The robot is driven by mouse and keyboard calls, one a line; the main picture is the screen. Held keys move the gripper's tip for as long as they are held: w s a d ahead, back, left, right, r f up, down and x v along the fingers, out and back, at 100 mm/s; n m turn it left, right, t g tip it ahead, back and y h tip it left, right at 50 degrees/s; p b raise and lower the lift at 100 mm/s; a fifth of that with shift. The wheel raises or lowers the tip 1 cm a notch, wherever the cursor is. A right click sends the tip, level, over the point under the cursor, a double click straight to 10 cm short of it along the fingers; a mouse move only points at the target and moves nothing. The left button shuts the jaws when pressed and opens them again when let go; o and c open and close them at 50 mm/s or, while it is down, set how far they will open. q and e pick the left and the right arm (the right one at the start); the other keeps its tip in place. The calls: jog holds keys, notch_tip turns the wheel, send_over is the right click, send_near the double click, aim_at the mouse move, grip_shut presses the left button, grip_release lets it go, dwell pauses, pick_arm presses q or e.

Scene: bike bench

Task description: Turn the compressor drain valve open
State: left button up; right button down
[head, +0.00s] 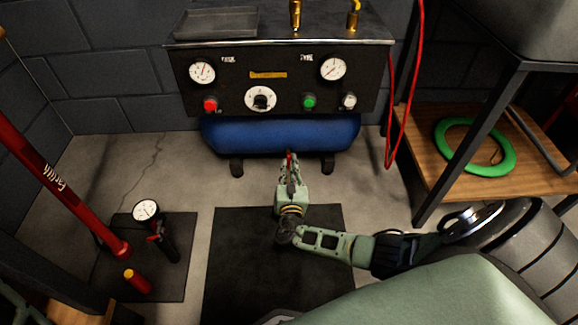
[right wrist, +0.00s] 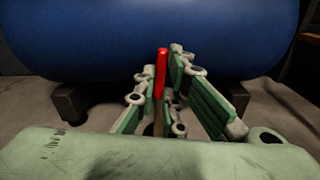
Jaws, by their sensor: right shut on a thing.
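The compressor's blue tank (head: 280,134) lies under the black control panel in the head view, and it fills the top of the right wrist view (right wrist: 160,35). The drain valve shows as an upright red handle (right wrist: 161,72) in the right wrist view, in front of the tank's lower side. My right gripper (head: 289,160) reaches in low in front of the tank. In the right wrist view its fingers (right wrist: 166,80) are shut on the red handle, one on each side. The handle's lower part is hidden between the fingers. My left gripper is not in view.
The control panel (head: 285,88) with gauges and buttons is above the tank. A red hose (head: 407,110) hangs at its right. A wooden shelf (head: 530,178) with a green ring (head: 450,160) stands at right. A pump (head: 160,235) stands at left. A dark mat (head: 235,260) covers the floor in front.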

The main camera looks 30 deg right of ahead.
jog(key=shift+f, duration=0.1)
dwell(0.3)
jog(key=c, duration=1.9)
grip_release()
jog(key=shift+o, duration=0.3)
jog(key=v, duration=1.2)
